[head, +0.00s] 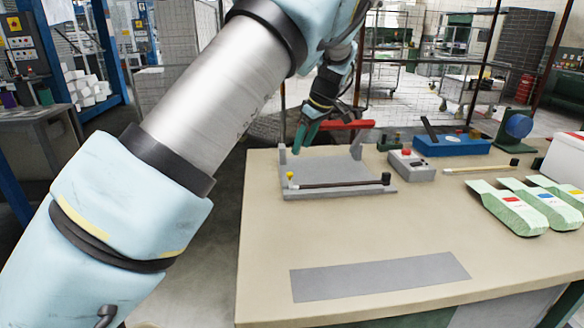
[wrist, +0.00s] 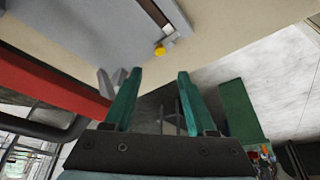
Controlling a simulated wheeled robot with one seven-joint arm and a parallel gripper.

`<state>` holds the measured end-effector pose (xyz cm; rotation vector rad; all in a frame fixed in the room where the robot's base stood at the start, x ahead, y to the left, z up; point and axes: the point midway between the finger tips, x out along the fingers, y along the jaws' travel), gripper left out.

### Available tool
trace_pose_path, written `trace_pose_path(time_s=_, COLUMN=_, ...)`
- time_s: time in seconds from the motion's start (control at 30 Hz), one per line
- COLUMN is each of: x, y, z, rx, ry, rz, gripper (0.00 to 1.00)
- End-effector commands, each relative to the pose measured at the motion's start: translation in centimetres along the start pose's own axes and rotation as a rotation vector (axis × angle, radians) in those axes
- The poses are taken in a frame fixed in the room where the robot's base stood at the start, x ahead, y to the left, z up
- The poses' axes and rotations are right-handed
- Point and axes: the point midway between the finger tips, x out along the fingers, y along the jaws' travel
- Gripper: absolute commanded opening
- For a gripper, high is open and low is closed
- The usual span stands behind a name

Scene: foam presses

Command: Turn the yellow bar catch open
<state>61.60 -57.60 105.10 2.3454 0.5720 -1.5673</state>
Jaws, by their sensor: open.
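The yellow catch (head: 290,176) is a small yellow-tipped piece at the left front corner of a grey fixture plate (head: 340,192). A dark bar (head: 340,184) runs from beside it along the plate's front edge to a black knob at the right. In the wrist view the yellow catch (wrist: 160,50) shows just beyond the fingertips, near the plate's edge. My gripper (head: 304,128) has green fingers and is above the plate's back left, apart from the catch. In the wrist view my gripper (wrist: 158,73) is open, with nothing between its fingers.
A grey box with a red button (head: 411,165) stands right. Green cartons (head: 510,207) lie farther right. The front table is clear around a flat grey strip (head: 380,277).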

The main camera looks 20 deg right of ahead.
Motion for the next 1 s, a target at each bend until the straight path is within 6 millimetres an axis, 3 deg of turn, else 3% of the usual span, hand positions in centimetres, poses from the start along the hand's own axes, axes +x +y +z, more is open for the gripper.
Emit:
trace_pose_path(time_s=0.6, x=9.3, y=0.0, z=-0.1, rx=0.000, ry=0.000, rz=-0.002, gripper=0.57)
trace_pose_path(time_s=1.0, x=10.5, y=0.0, z=0.0, rx=-0.001, ry=0.000, rz=0.001, gripper=0.57)
